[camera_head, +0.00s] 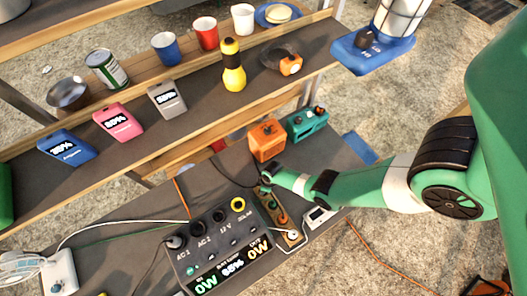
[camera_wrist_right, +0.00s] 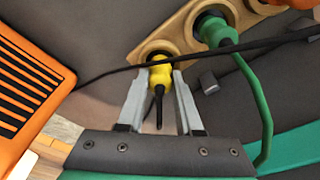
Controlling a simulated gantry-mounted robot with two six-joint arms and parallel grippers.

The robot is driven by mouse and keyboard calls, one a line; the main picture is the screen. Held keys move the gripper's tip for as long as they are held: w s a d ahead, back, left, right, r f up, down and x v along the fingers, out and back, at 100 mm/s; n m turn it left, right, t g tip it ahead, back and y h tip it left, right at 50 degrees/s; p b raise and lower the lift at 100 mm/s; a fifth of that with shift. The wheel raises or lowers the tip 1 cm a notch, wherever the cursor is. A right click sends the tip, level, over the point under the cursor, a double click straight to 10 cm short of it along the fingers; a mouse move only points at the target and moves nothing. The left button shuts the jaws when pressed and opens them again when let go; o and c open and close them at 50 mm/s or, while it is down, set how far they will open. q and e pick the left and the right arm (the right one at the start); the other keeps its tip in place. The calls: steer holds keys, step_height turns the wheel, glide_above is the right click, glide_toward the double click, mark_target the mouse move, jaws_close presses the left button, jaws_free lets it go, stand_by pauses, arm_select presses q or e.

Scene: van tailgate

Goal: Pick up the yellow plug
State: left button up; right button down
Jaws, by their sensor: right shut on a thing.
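The yellow plug (camera_wrist_right: 160,72) is between the two fingers of my right gripper (camera_wrist_right: 160,85), which is shut on it. A black cable hangs from the plug. It is at the end hole of a wooden holder (camera_wrist_right: 145,50); I cannot tell whether it still sits in the hole. A green plug (camera_wrist_right: 215,30) stands in the neighbouring hole. In the head view my right gripper (camera_head: 267,181) is at the far end of the wooden holder (camera_head: 290,226), and the yellow plug is hidden there. My left gripper is not in view.
A power station (camera_head: 225,248) with a yellow-ringed socket (camera_head: 238,204) stands left of the holder. An orange box (camera_head: 266,140) and a teal device (camera_head: 307,123) are just beyond my gripper. A black cable (camera_wrist_right: 240,45) crosses the holder. A white meter (camera_head: 318,217) lies to the right.

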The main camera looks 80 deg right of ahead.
step_height(320, 180, up, 10)
steer(key=p, duration=0.7)
steer(key=shift+p, duration=0.3)
